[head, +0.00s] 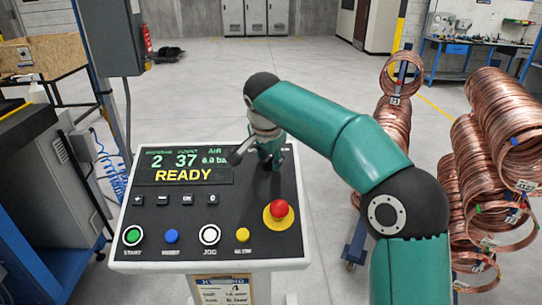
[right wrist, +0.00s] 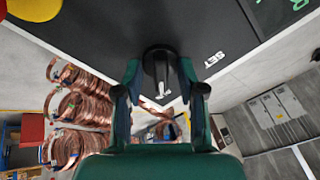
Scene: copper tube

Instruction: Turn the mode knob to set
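The black mode knob (right wrist: 157,62) shows in the right wrist view on the dark panel, with a pale pointer mark towards the bottom of the picture. The white SET label (right wrist: 215,59) is to the right of the knob. My right gripper (right wrist: 159,75) is open, with one finger on each side of the knob and small gaps apparent. In the head view my right gripper (head: 269,163) points down at the panel's upper right and hides the knob. My left gripper is in neither view.
The control panel (head: 190,210) has a display (head: 185,163) reading READY, a row of buttons, and a red emergency button (head: 279,209) in front of my right gripper. Copper coils (head: 490,150) are stacked at the right. A grey cabinet (head: 110,35) stands behind left.

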